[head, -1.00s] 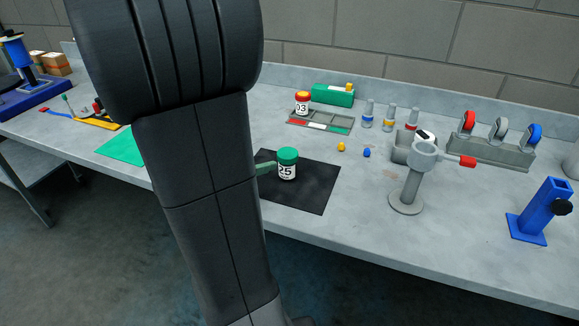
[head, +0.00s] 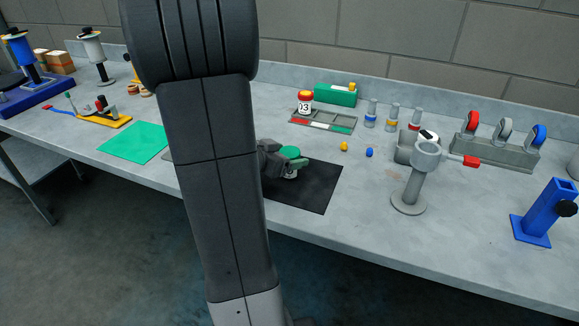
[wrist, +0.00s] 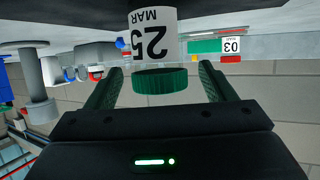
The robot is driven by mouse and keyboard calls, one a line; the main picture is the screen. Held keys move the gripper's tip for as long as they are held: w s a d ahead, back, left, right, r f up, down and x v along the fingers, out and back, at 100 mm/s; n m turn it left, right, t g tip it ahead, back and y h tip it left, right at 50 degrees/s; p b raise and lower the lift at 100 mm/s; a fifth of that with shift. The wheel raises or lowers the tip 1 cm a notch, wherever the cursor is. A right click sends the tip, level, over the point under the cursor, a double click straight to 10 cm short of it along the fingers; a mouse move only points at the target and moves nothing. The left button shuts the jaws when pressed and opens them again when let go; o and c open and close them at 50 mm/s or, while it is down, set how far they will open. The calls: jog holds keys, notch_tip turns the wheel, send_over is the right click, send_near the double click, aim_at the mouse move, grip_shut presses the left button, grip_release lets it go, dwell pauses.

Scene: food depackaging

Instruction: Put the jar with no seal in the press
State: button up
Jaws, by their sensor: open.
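A white-labelled jar with a green lid (head: 291,152), marked 25, stands on the black mat (head: 320,187). In the wrist view the picture is upside down; the jar (wrist: 152,35) reads 25 MAR. My gripper (wrist: 161,68) is open, one finger on each side of the green lid, with gaps showing. In the head view my gripper (head: 274,160) partly hides the jar. A second jar (head: 305,102), red-lidded and marked 03, stands on a sectioned tray with a yellowish band below its lid. I cannot tell for sure which jar has no seal, or which device is the press.
Small bottles (head: 391,116), a green box (head: 336,95) and a roll rack (head: 497,153) are behind. A green mat (head: 135,143) and a blue-based machine (head: 32,92) are left.

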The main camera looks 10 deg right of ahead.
jog(key=shift+x, duration=1.5)
jog(key=c, duration=1.2)
